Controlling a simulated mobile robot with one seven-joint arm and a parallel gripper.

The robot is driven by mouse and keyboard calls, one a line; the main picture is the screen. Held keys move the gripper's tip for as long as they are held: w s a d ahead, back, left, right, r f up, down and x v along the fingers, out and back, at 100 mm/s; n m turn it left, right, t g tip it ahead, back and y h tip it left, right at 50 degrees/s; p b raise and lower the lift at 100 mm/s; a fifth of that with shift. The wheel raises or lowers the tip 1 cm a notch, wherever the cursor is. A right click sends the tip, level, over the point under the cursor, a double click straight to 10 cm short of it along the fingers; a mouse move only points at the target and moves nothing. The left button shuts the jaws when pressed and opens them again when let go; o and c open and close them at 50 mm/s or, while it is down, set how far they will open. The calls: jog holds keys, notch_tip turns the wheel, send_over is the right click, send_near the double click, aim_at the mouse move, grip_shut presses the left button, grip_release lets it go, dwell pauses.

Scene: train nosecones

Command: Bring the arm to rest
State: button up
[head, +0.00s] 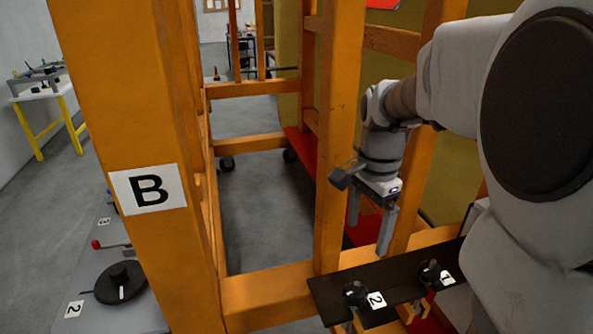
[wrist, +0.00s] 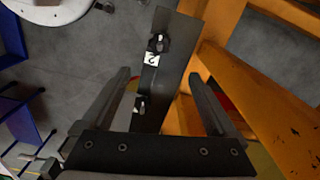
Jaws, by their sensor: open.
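My gripper (head: 370,222) hangs from my arm at the right of the head view, pointing down, its two fingers apart with nothing between them. It is above and behind a dark bar (head: 328,287) that carries black knobs and white labels "2" (head: 376,300) and "1" (head: 446,278). In the wrist view the open fingers of my gripper (wrist: 163,92) frame the dark bar (wrist: 184,40), which lies beyond them. I cannot tell the exact gap between the fingers and the bar.
An orange frame with posts, one labelled "B" (head: 148,189), stands close around the arm. A grey surface at lower left holds a black disc (head: 120,284) and a red-knobbed lever (head: 97,244). A table (head: 40,90) with yellow legs stands far left. Grey floor is open between the posts.

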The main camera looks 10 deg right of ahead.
jog(key=s+a+r+n+t, duration=0.4)
jog(key=s+a+n, duration=0.6)
jog(key=n, duration=0.5)
jog(key=shift+s+a+n+t, duration=0.35)
jog(key=shift+s+t, duration=0.3)
jog(key=shift+t, duration=0.15)
